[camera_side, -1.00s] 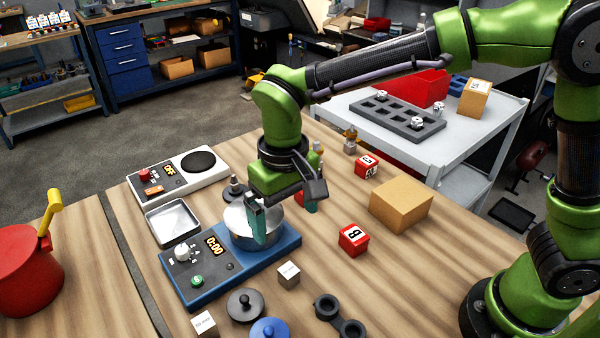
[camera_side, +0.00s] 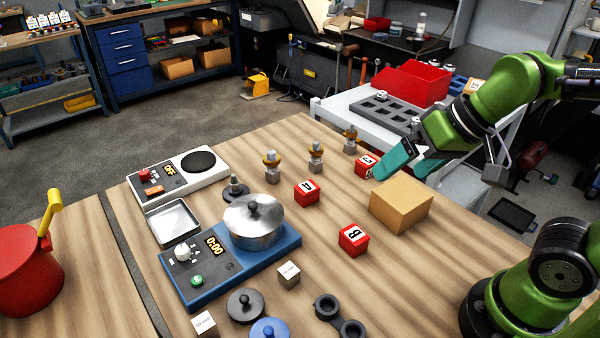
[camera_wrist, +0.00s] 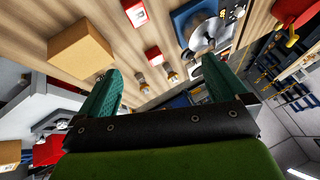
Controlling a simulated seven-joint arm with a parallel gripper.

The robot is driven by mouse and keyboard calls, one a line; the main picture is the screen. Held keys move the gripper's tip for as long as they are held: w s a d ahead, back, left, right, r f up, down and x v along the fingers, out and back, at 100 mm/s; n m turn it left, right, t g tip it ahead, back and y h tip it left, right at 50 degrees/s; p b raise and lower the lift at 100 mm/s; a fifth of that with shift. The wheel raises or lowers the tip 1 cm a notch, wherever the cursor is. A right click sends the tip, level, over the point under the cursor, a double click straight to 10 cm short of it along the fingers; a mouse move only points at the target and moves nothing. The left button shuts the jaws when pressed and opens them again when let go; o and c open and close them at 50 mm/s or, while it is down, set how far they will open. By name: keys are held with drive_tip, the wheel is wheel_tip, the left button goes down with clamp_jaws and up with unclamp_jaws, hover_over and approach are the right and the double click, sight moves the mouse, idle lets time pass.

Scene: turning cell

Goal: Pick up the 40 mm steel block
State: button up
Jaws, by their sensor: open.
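Two small grey steel blocks with white labelled tops stand on the wooden table in the side view. One steel block (camera_side: 289,275) is in front of the blue scale-like unit, and the other steel block (camera_side: 204,323) is at the bottom edge. Their labels are too small to read surely, so I cannot tell which is 40 mm. My gripper (camera_side: 398,173) is open and empty, tilted above the cardboard box's back edge, well to the right of both blocks. In the wrist view my gripper (camera_wrist: 160,66) shows two teal fingers spread apart, with nothing between them.
A lidded pot (camera_side: 254,228) sits on the blue unit (camera_side: 190,277). A cardboard box (camera_side: 402,207) and red lettered blocks, including B (camera_side: 353,241), stand on the right half.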

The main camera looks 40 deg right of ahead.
drive_tip(key=shift+s+d+r+m+t, duration=0.25)
drive_tip(key=shift+s+d+r+t, duration=0.05)
drive_tip(key=shift+d, duration=0.25)
drive_tip(key=shift+s+d+r+m+t, duration=0.25)
drive_tip(key=shift+d+t, duration=0.05)
drive_tip(key=shift+d, duration=0.25)
drive_tip(key=shift+c, duration=0.6)
drive_tip(key=shift+d+r+h, duration=0.2)
drive_tip(key=shift+h, duration=0.1)
drive_tip(key=shift+c, duration=2.4)
